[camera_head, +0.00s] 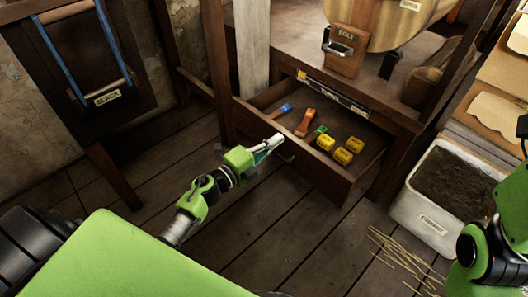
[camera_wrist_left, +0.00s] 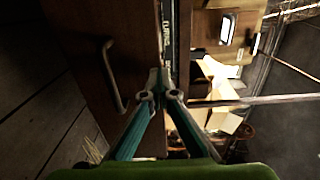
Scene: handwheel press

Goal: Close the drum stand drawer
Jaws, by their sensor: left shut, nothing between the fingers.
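The drum stand drawer (camera_head: 322,178) stands pulled out from the wooden stand in the head view. It holds yellow blocks (camera_head: 342,155), an orange-brown item (camera_head: 305,122) and small blue and green pieces. My left gripper (camera_head: 277,140) is shut and empty at the top edge of the drawer front, near its left part, just above the handle (camera_head: 286,156). I cannot tell whether it touches the wood. In the left wrist view the fingertips (camera_wrist_left: 161,82) are close together beside the drawer front (camera_wrist_left: 88,30), with its handle (camera_wrist_left: 113,80) to their left. My right gripper is out of view.
A wooden post (camera_head: 217,75) rises left of the drawer. A white bin (camera_head: 447,200) with dark contents stands to its right, and straw-like sticks (camera_head: 408,252) lie on the floor. Plank floor in front of the drawer is clear.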

